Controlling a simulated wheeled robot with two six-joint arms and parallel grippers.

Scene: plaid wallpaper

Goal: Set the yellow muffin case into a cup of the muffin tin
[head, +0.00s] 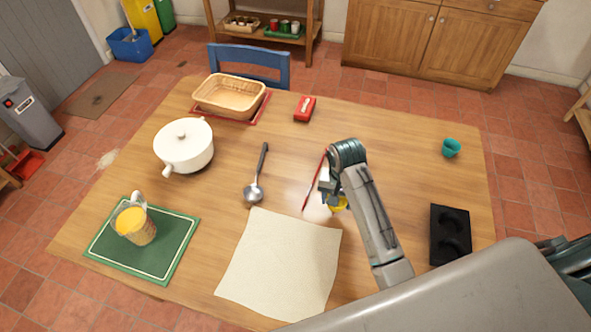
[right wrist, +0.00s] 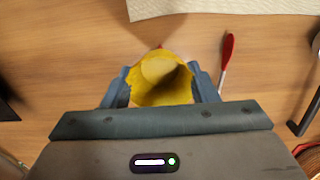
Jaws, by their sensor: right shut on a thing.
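The yellow muffin case (right wrist: 161,82) is between the fingers of my right gripper (right wrist: 161,90), which is shut on it. In the head view the case (head: 340,204) shows only in part below the gripper (head: 330,198), near the middle of the table; the arm hides the rest. I cannot tell its height above the table. The black muffin tin (head: 450,234) lies at the right side of the table, to the right of my right arm. A teal muffin case (head: 451,148) stands farther back on the right. My left gripper is not in view.
A cream cloth (head: 280,262), a ladle (head: 255,185) and a red-handled utensil (head: 312,190) lie near the gripper. A white pot (head: 184,146), a basket (head: 229,95), a red box (head: 305,108) and a jug (head: 134,222) on a green mat (head: 165,262) stand farther away.

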